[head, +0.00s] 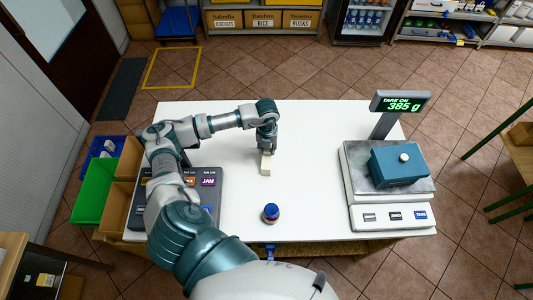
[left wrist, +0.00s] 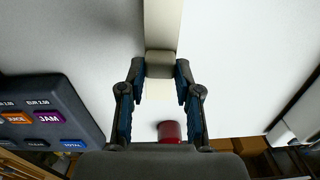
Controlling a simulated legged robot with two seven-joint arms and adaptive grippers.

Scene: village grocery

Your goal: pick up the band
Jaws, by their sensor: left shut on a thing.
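A pale cream, block-like strip (head: 265,167), which looks to be the band, is at the middle of the white counter. In the left wrist view the strip (left wrist: 160,25) runs up to the top edge, with a greyer face between my fingertips. My left gripper (head: 266,148) points down from above and is shut on its end. In the left wrist view the two fingers (left wrist: 160,70) close in on it from both sides. The fingers hide part of it, and I cannot tell whether it touches the counter. My right gripper is not in view.
A blue-lidded jar (head: 271,214) stands nearer on the counter (head: 310,130). A scale (head: 360,217) reading 385 g bears a blue box (head: 400,165) at right. A keypad (head: 208,182) is at left, beside green (head: 92,190) and blue crates. Counter between jar and scale is clear.

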